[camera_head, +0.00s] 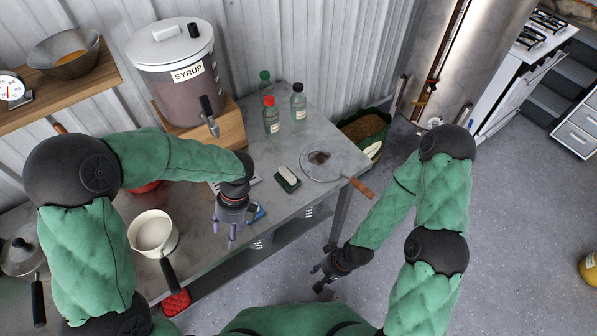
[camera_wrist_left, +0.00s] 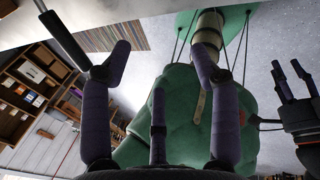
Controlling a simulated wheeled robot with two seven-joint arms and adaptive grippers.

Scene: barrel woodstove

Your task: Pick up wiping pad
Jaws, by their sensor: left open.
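A small dark green pad with a white top (camera_head: 287,179), which looks like the wiping pad, lies on the grey metal table near its front edge. My left gripper (camera_head: 232,238) is to the left of it and nearer to me, fingers pointing down by the table's front edge, apart from the pad. In the left wrist view its fingers (camera_wrist_left: 160,80) are spread and empty; the pad does not show there. My right gripper (camera_head: 322,280) hangs low over the floor, away from the table. Its fingers look spread and empty in the left wrist view (camera_wrist_left: 293,82).
Bottles (camera_head: 271,115) and a syrup container (camera_head: 176,75) stand behind. A white saucepan (camera_head: 153,233) is at the left.

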